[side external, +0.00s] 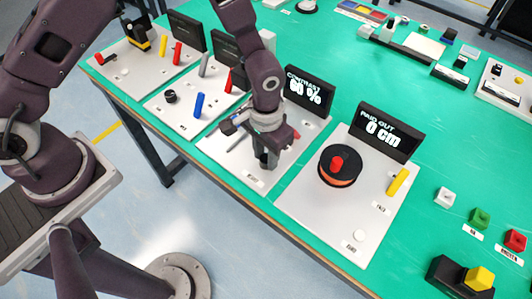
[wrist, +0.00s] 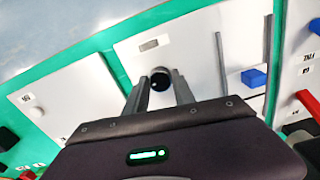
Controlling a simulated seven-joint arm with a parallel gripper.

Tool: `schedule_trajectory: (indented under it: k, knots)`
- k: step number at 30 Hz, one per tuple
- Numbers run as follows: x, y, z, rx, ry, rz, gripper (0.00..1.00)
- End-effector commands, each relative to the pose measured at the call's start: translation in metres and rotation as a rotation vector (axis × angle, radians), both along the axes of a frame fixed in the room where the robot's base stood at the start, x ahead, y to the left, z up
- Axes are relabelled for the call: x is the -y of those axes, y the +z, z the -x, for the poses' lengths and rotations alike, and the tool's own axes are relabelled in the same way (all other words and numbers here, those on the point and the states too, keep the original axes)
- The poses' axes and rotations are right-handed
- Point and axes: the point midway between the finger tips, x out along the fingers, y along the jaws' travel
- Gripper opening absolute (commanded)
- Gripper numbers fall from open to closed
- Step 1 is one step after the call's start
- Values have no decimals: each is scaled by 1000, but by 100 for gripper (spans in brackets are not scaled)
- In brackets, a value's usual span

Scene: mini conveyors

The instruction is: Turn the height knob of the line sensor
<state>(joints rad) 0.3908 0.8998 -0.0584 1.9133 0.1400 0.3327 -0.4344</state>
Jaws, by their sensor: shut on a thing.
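The line sensor panel (side external: 222,150) is a white plate with a black display (side external: 309,91) that reads "CONTRAST" and what looks like 60 %. My gripper (side external: 267,163) points down at the front part of this plate in the side view. In the wrist view, my gripper (wrist: 160,84) has its two fingers on either side of a round black knob (wrist: 160,77) and is shut on it. The knob is hidden behind the fingers in the side view.
To the right, a panel carries a spool with a red knob (side external: 338,163), a yellow handle (side external: 397,182) and a "PAID OUT 0 cm" display (side external: 384,131). To the left, another panel has a black knob (side external: 170,97) and a blue handle (side external: 199,105). Small coloured blocks stand at far right.

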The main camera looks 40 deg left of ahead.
Motion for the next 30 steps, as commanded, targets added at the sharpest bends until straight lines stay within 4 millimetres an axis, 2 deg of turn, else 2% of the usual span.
schedule_trajectory:
  k: [15, 30]
  knots:
    - [0, 0, 0, 1, -411, 0, 0]
    - [0, 0, 0, 1, -553, 0, 0]
